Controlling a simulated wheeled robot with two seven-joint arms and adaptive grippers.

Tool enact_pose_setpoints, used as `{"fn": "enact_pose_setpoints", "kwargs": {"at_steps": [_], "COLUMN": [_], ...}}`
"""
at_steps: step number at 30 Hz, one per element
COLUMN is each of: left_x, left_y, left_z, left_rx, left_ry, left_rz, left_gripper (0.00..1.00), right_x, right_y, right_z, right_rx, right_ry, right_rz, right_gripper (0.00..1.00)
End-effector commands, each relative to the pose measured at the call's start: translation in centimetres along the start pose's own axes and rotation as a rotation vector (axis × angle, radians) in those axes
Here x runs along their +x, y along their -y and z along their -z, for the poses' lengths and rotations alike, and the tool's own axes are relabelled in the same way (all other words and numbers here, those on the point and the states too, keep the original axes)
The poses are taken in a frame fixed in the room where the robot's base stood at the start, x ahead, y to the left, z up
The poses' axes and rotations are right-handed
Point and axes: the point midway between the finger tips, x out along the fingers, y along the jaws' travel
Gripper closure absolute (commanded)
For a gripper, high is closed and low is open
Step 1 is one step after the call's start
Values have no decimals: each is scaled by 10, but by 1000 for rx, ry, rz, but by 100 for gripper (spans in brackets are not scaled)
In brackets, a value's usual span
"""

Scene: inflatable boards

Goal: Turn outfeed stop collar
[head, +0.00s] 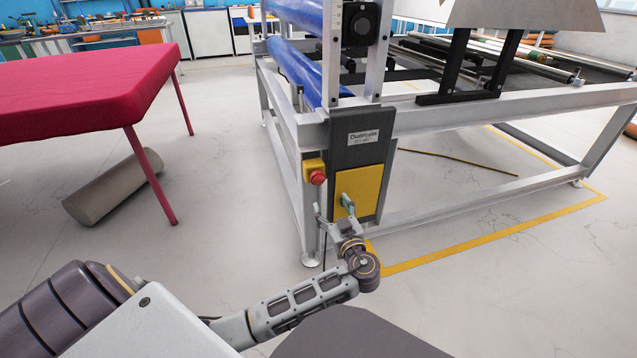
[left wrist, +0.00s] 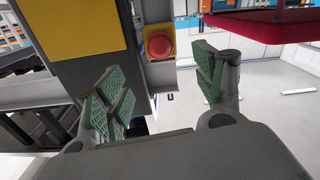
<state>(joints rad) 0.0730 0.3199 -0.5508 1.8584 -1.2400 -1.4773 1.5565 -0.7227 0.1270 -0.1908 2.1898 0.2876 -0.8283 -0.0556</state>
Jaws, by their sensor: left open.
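The outfeed stop is a round red button (head: 317,178) on a small yellow box (head: 311,164), at the left edge of the dark panel on the machine frame. The red button also shows in the left wrist view (left wrist: 160,45), facing the camera beyond the fingers. The collar cannot be told apart from the button at this size. My left gripper (head: 332,208) is open and empty, a little below the stop in the head view. In the left wrist view its green-padded fingers (left wrist: 160,88) are spread wide, with the button between and above them. They appear apart from it. My right gripper is not in view.
A yellow plate (head: 358,190) covers the lower panel, right of the stop. The metal machine frame (head: 470,205) with blue rollers (head: 295,70) stands behind. A red-covered table (head: 85,90) is at left, with a grey roll (head: 112,190) on the floor beneath. Floor between is clear.

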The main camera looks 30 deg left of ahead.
Motion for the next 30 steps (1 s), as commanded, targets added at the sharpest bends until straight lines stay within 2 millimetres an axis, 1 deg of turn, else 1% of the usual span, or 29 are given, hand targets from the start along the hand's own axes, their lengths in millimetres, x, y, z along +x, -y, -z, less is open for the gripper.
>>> {"fn": "enact_pose_setpoints", "kwargs": {"at_steps": [5,11,17,23,30], "left_x": [3,16,39,66,98], "left_y": [0,0,0,0,0], "left_z": [0,-1,-1,-1,-2], "left_rx": [1,1,2,1,3], "left_ry": [0,-1,-2,-2,-2], "left_rz": [0,0,1,0,0], "left_gripper": [31,31,31,31,31], "right_x": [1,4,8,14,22], "right_y": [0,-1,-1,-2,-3], "right_z": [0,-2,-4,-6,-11], "right_rx": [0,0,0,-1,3], "right_ry": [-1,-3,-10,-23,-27], "right_rz": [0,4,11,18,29], "right_gripper": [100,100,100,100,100]}}
